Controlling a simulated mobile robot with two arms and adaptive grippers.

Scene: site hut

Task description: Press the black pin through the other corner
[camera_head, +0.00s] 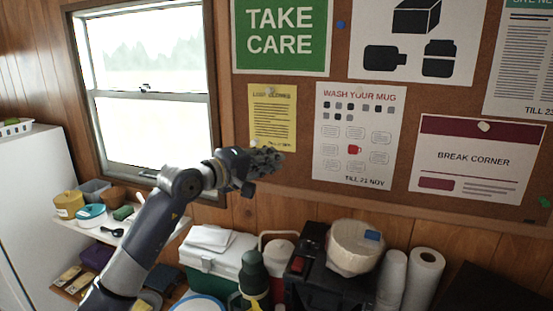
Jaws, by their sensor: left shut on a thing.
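I cannot tell whether the fingertips touch the board. The yellow notice hangs upright, with a small pale spot at its top middle and another near its lower left. My right gripper is not in view.
The cork board (308,198) also holds a "Wash your mug" sheet (340,165) close to the right and a green "Take care" sign (282,58) above. A window (148,85) is at the left.

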